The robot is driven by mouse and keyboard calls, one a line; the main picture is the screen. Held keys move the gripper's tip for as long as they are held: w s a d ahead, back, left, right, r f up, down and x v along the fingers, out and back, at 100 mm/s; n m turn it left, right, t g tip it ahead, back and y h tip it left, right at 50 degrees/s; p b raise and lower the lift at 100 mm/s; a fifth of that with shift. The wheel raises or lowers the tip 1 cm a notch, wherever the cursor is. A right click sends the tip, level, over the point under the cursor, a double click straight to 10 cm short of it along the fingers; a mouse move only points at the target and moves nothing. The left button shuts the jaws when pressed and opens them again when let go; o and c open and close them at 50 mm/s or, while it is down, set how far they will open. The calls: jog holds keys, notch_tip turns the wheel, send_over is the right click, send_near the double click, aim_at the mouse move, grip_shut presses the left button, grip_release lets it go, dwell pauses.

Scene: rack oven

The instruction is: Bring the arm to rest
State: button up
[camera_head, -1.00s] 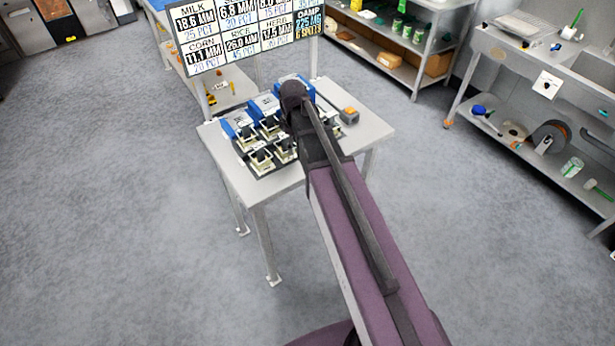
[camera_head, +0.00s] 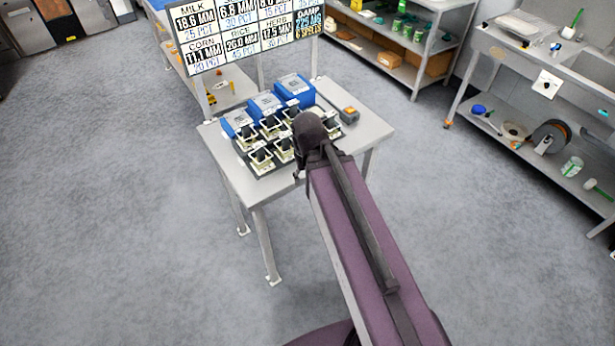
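My arm (camera_head: 365,235) reaches up from the bottom of the head view, with a purple link and a dark rounded joint (camera_head: 310,130) at its far end. That joint is over the front right part of the small grey table (camera_head: 215,160). My gripper is not visible; the arm's end hides whatever is below and beyond it. Several cream-coloured holders (camera_head: 261,158) stand in rows on a dark base on the table. Blue boxes with grey labelled tops (camera_head: 267,105) stand behind them.
A small grey and orange device (camera_head: 349,115) lies at the table's right side. A sign board (camera_head: 235,35) stands behind the table. Shelving (camera_head: 425,20) is at the back, and a steel sink bench (camera_head: 525,75) is at the right. The grey floor (camera_head: 110,190) at the left is clear.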

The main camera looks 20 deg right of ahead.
notch_tip(320, 180, down, 5)
jog(key=b, duration=0.5)
jog(key=shift+f, duration=0.15)
dwell(2.9)
